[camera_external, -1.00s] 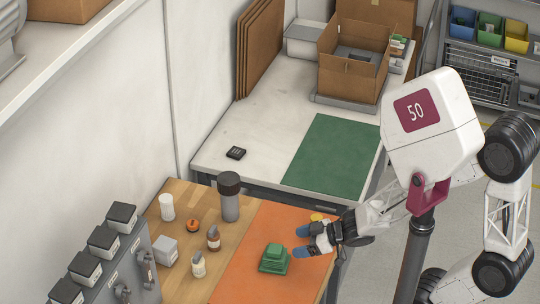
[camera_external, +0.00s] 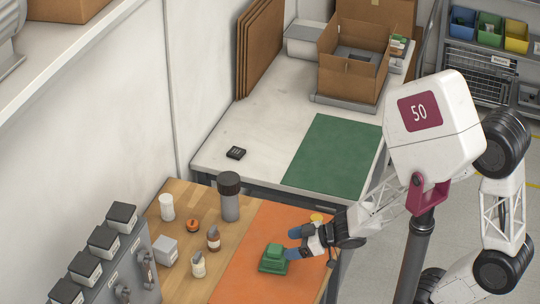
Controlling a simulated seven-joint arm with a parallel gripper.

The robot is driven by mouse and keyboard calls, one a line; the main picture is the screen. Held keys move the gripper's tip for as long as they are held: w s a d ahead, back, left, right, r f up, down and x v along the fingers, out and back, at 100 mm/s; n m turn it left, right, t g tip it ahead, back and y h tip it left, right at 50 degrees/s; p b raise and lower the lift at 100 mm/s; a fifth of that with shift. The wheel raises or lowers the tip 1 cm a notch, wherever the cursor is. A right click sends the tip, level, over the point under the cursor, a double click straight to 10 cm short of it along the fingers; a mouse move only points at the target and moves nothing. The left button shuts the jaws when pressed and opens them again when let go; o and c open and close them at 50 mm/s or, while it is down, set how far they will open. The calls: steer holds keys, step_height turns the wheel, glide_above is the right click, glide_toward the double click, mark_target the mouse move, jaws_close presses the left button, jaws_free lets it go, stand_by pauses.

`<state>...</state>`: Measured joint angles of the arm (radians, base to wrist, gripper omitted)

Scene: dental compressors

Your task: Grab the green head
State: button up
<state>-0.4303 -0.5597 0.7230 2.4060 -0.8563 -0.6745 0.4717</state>
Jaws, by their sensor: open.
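The green head (camera_external: 274,259) is a small stepped green block. It sits upright on the orange mat (camera_external: 247,279) on the wooden table. My gripper (camera_external: 291,244) reaches in from the right, with its blue-tipped fingers parted. The fingertips are at the right side of the green head, one near its right edge and one a little behind it. I cannot tell whether the nearer finger touches it. Nothing shows between the fingers.
A grey bottle (camera_external: 229,197), a white cylinder (camera_external: 167,207), an orange round part (camera_external: 193,225) and small bottles stand left of the mat. A yellow piece (camera_external: 317,218) lies behind my gripper. Grey units (camera_external: 122,217) line the left edge.

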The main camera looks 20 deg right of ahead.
mark_target(275, 248)
steer(key=shift+x, duration=2.6)
steer(key=shift+s+a, duration=0.1)
steer(key=shift+s, duration=0.05)
steer(key=shift+r, duration=0.1)
steer(key=c, duration=1)
steer(key=shift+r, duration=0.1)
step_height(275, 248, up, 10)
